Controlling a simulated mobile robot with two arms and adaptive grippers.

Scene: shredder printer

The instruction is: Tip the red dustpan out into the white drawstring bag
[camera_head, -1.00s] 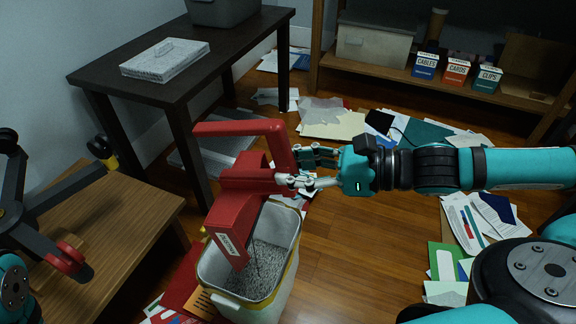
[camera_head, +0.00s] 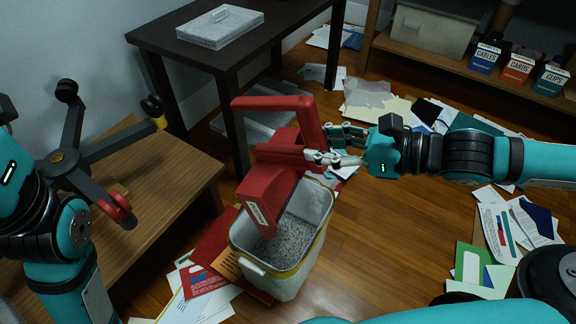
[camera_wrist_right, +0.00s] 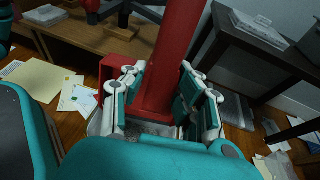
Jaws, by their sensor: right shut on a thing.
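The red dustpan (camera_head: 277,182) is held tilted over the white drawstring bag (camera_head: 299,273), its lower end at the bag's mouth. My right gripper (camera_head: 325,146) is shut on the dustpan from the right; the right wrist view also shows the red handle (camera_wrist_right: 172,65) between the fingers. The bag stands open and upright on the floor, with a yellow band near its rim. Grey shreds (camera_head: 291,232) show inside it. The inside of the dustpan is hidden from me. My left arm shows at the left edge, but its gripper is out of view.
A wooden table (camera_head: 165,185) is left of the bag, with a black wheeled base (camera_head: 62,160) above or beside it. A dark table (camera_head: 262,50) stands behind with a grey ream-like block (camera_head: 220,26). Papers litter the floor. A shelf (camera_head: 440,72) holds labelled boxes at the back right.

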